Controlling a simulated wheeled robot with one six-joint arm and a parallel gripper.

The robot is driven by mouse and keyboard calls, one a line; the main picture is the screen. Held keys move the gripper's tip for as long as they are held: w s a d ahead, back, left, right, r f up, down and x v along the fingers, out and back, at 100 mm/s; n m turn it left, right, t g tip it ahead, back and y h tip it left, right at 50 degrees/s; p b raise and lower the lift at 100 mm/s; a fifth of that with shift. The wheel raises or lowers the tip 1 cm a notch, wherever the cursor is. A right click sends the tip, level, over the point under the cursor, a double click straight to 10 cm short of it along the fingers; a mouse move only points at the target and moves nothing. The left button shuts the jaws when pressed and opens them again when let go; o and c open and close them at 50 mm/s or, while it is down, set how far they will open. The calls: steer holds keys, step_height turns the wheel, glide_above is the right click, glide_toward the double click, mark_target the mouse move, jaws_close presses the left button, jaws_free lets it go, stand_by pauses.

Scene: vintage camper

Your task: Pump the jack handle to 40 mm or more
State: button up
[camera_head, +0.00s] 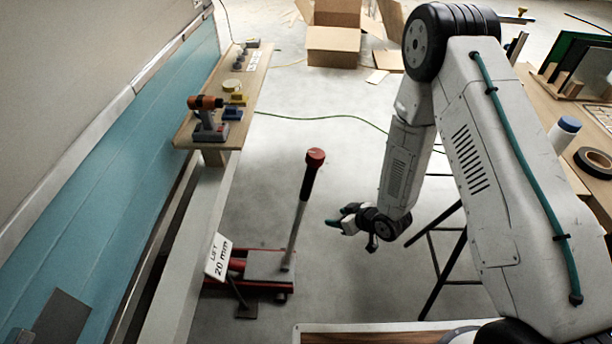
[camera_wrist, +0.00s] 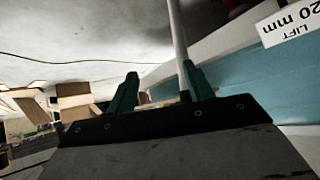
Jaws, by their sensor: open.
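The red floor jack (camera_head: 262,268) stands on the floor beside the camper. Its handle (camera_head: 299,215) leans slightly right from upright and has a black grip with a red knob on top. A sign (camera_head: 218,257) on the jack reads "LIFT 20 mm"; it also shows upside down in the wrist view (camera_wrist: 290,22). My gripper (camera_head: 350,234) is open and empty, to the right of the handle's lower rod. In the wrist view, the rod (camera_wrist: 178,38) runs down close to the right finger of my gripper (camera_wrist: 159,80); I cannot tell whether they touch.
A wooden bench (camera_head: 253,75) with a drill (camera_head: 209,118) and small items runs along the camper (camera_head: 75,235). Cardboard boxes (camera_head: 333,45) lie at the back. A table with a tape roll (camera_head: 593,162) stands right. The floor around the handle is clear.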

steer(key=w+a+r+t+y, duration=0.1)
steer(key=a+r+t+y, duration=0.1)
steer(key=a+r+y, duration=0.2)
steer(key=t+y, duration=0.2)
steer(key=t, duration=0.1)
glide_toward(306, 176)
steer(key=shift+n, duration=0.3)
steer(key=w+f, duration=0.1)
steer(key=w+a+f, duration=0.1)
steer(key=w+f, duration=0.1)
steer(key=shift+w+a, duration=0.2)
steer(key=shift+a, duration=0.15)
steer(key=shift+y, duration=0.3)
steer(key=x, duration=0.8)
steer(key=shift+d+r, duration=0.1)
steer(key=shift+r, duration=0.2)
